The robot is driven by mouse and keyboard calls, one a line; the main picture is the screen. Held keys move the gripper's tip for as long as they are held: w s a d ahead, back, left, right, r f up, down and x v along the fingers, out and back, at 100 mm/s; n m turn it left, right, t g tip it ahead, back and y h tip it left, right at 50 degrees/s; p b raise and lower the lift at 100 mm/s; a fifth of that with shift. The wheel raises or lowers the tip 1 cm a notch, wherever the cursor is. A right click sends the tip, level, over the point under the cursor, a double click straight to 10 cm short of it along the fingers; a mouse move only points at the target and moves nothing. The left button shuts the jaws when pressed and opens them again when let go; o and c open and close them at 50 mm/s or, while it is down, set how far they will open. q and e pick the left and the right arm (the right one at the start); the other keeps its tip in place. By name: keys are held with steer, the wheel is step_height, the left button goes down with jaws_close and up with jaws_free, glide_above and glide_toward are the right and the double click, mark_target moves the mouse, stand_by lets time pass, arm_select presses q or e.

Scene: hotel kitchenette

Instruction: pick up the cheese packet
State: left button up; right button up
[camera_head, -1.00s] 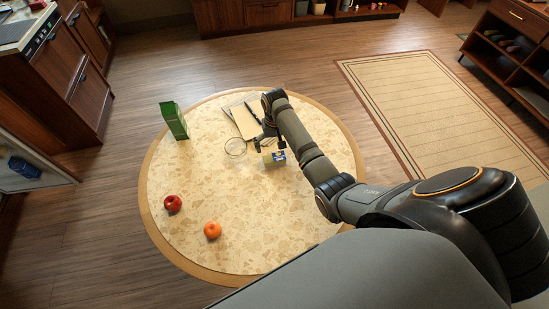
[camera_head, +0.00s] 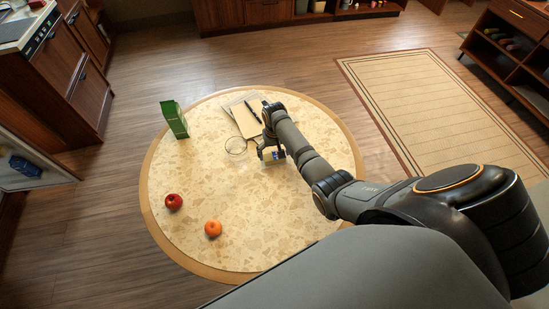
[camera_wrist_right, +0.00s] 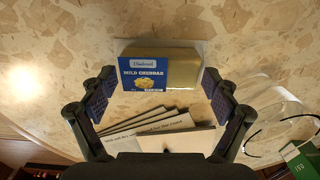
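The cheese packet (camera_wrist_right: 183,65), with a blue "Mild Cheddar" label, lies on the round table (camera_head: 190,180). In the head view, it is mostly hidden by my right gripper (camera_head: 270,154), with a bit of blue showing. In the right wrist view, my right gripper (camera_wrist_right: 160,98) is open, one finger on each side. The packet lies just ahead of the fingertips, roughly centred between them, and nothing is gripped. I cannot tell the exact height of the fingertips above the table. My left gripper is not in view.
A clear glass (camera_head: 236,146) stands just left of my right gripper. Papers and a pen (camera_head: 252,112) lie behind it. A green carton (camera_head: 173,120) stands at the back left. A red apple (camera_head: 173,202) and an orange (camera_head: 213,229) are at the front left; the front right table is clear.

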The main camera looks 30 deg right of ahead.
steer(key=c, duration=0.7)
steer(key=shift+o, duration=0.2)
steer(key=shift+r, duration=0.2)
step_height(320, 180, up, 2)
steer(key=shift+w+r, duration=0.15)
steer(key=a+r, duration=0.1)
steer(key=r, duration=0.1)
steer(key=a+r, duration=0.1)
steer(key=a, duration=0.1)
steer(key=a+r, duration=0.1)
steer(key=r, duration=0.1)
steer(key=shift+w+a+r+b, duration=0.3)
steer(key=shift+a+r+b, duration=0.05)
steer(key=shift+a+b, duration=0.05)
steer(key=shift+w+a+r+b, duration=0.2)
steer(key=shift+a+r+b, duration=0.4)
steer(key=shift+a, duration=0.9)
steer(key=shift+w+a+r+b, duration=0.15)
steer(key=shift+w+a+r, duration=0.1)
steer(key=shift+a+r, duration=1)
steer(key=shift+w+a+r+b, duration=0.2)
steer(key=shift+a+r+b, duration=0.25)
steer(key=shift+a, duration=1.35)
